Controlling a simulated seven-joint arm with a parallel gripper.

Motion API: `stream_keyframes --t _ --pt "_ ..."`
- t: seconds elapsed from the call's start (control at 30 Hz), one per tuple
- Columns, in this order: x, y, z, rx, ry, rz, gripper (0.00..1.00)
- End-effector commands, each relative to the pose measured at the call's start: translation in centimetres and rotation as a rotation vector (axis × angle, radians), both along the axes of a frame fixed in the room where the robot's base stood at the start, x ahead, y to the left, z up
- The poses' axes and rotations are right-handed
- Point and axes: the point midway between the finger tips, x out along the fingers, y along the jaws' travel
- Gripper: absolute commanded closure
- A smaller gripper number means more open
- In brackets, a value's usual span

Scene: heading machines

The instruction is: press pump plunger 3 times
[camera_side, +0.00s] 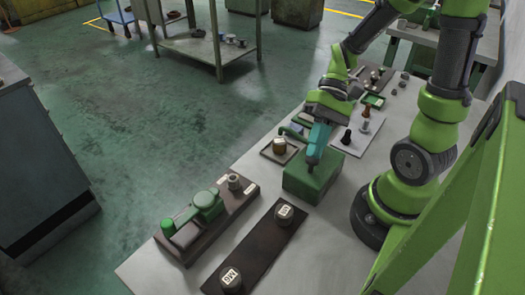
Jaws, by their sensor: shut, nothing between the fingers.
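A green box-shaped body (308,187), which looks like the pump, sits on the grey bench near its middle. My gripper (312,164) points down over the top of this box. Its fingers are shut with nothing between them, and the tips are at or just above the box's top. I cannot tell whether they touch it. No plunger can be made out clearly; it may be hidden behind or under the fingertips.
A dark base with a green machine part (207,204) stands on the bench at front left. A dark strip (262,240) carries two labelled weights. A small tray with a brass-coloured piece (279,146) is left of the green box. Bottle-like parts (364,118) stand behind.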

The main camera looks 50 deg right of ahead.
Motion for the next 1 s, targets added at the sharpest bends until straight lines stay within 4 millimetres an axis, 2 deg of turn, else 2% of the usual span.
stream_keyframes --t 1.0 --pt "0.0 0.0 -1.3 0.001 0.001 0.001 1.0"
